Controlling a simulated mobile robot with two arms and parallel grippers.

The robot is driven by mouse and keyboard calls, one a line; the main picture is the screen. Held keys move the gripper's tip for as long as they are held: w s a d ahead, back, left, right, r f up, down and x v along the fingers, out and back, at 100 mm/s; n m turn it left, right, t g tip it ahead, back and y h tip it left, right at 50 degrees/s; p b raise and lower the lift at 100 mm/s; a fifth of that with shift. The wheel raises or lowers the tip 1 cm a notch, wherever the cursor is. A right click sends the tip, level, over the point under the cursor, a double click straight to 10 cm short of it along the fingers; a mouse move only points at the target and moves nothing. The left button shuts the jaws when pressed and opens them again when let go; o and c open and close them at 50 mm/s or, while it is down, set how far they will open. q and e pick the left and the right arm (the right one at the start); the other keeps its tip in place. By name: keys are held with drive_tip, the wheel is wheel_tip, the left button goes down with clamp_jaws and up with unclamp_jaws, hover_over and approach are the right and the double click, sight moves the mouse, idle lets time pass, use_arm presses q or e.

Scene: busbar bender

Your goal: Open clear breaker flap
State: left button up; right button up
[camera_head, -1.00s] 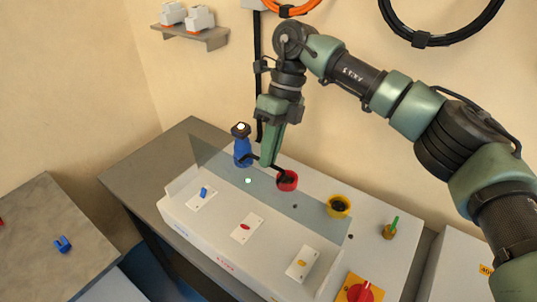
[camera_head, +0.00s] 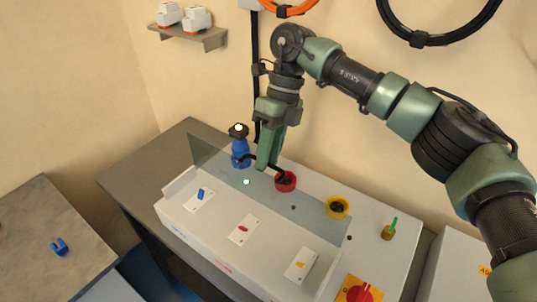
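The clear breaker flap (camera_head: 315,218) is a see-through grey-tinted panel running lengthwise over the white panel box (camera_head: 205,232). Its far left corner stands out above the box's left end, so it looks raised at a tilt. Three breaker toggles, blue (camera_head: 200,194), red (camera_head: 243,229) and yellow (camera_head: 300,264), sit in front of it and look uncovered. My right gripper (camera_head: 263,168) points down at the flap's rear side, between the blue knob and the red ring. I cannot tell whether its fingers are apart or whether they touch the flap. My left gripper is out of view.
A blue post (camera_head: 240,154), a red ring (camera_head: 286,181), a yellow ring (camera_head: 338,207) and a green-handled part (camera_head: 388,230) stand behind the flap. A red rotary switch (camera_head: 362,293) is at the front right. A side table (camera_head: 50,215) stands left.

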drive_tip(key=b+v, duration=0.1)
drive_tip(key=v, duration=0.6)
drive_tip(key=shift+r, duration=0.35)
drive_tip(key=shift+f, duration=0.1)
